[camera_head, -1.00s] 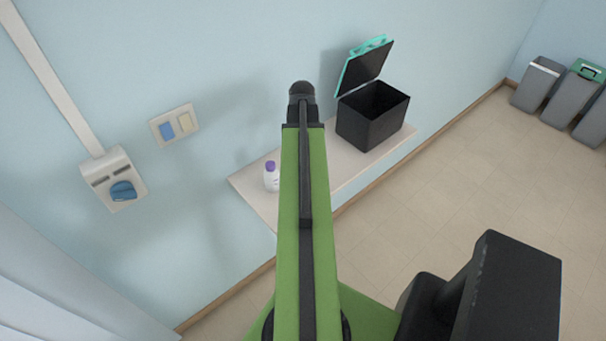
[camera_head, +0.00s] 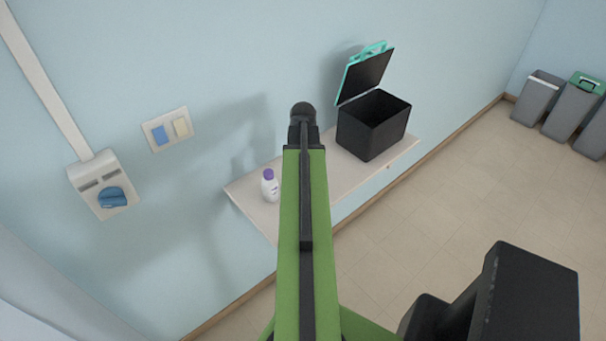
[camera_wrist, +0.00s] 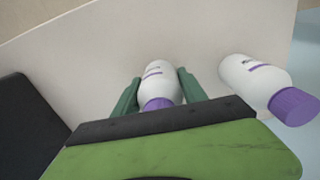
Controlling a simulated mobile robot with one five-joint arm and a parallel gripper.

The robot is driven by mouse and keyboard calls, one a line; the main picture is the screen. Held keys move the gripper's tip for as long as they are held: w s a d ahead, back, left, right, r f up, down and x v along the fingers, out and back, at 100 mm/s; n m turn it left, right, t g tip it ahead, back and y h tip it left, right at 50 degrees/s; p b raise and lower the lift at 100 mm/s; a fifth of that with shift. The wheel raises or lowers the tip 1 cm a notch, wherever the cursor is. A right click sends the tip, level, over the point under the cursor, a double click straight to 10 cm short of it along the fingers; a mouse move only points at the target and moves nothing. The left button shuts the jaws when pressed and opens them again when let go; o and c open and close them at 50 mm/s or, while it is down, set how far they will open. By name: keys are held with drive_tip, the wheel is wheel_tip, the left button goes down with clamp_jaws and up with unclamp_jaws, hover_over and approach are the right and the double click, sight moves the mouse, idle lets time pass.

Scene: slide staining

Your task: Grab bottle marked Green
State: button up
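A white bottle with a purple cap (camera_wrist: 157,80) stands between the two green fingers of my gripper (camera_wrist: 158,88) in the wrist view. The fingers lie close along both its sides; whether they press on it I cannot tell. A second white bottle with a purple cap (camera_wrist: 255,77) is to the right of my gripper, apart from it. In the head view one such bottle (camera_head: 269,187) stands on the shelf just left of my arm. My arm hides the gripper and the other bottle there. The labels are too small to read, and no green marking shows.
The pale wall shelf (camera_head: 343,192) carries an open black box (camera_head: 372,128) with a teal-edged lid at its right part. Grey bins (camera_head: 540,98) stand on the floor at far right. A switch plate (camera_head: 167,130) and a dispenser (camera_head: 102,184) are on the wall at left.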

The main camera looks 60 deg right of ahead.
clamp_jaws()
